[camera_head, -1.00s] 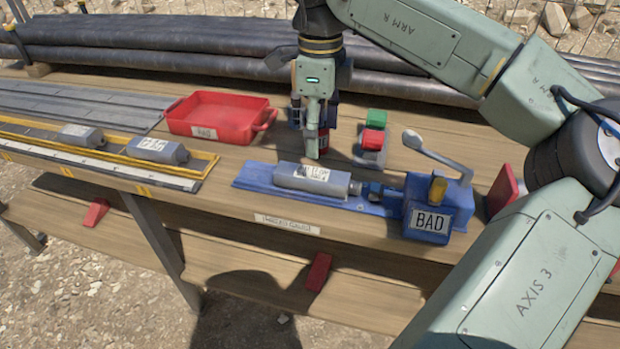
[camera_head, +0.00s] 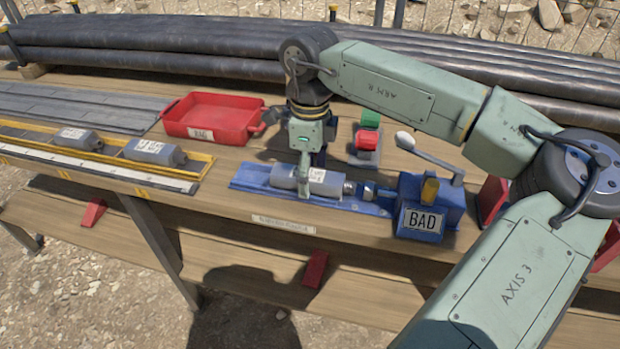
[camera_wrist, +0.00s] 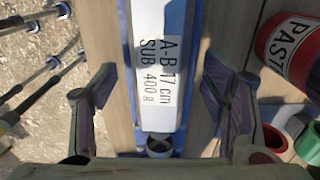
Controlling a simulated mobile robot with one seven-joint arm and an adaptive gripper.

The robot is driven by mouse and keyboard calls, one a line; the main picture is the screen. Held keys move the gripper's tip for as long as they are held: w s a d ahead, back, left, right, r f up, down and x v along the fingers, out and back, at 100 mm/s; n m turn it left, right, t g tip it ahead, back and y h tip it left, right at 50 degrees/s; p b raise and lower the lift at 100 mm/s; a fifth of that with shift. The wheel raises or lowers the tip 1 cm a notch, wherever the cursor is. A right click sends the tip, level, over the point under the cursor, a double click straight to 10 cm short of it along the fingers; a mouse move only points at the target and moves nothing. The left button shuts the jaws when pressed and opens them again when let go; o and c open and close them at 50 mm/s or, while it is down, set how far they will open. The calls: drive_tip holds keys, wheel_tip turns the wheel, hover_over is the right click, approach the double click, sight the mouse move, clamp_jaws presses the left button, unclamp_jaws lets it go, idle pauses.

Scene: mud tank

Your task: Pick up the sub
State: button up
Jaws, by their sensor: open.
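The sub, a grey cylinder with a white printed label (camera_head: 325,181), lies in the blue fixture (camera_head: 250,177) on the bench. In the wrist view the sub (camera_wrist: 160,100) reads "A-B 17 cm SUB 400 g" and lies between my fingers. My gripper (camera_head: 304,185) is over the sub's middle, pointing down, with one finger in front of it. In the wrist view my gripper (camera_wrist: 160,97) is open, one finger on each side, with gaps to the sub. The far finger is hidden in the head view.
A blue box marked BAD (camera_head: 425,215) with a lever stands right of the sub. A red tray (camera_head: 213,116) is behind left. Two more grey cylinders lie in a yellow-edged rack (camera_head: 205,170) at left. A PASTE can (camera_wrist: 292,52) is close beside my gripper.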

clamp_jaws()
idle(0.8)
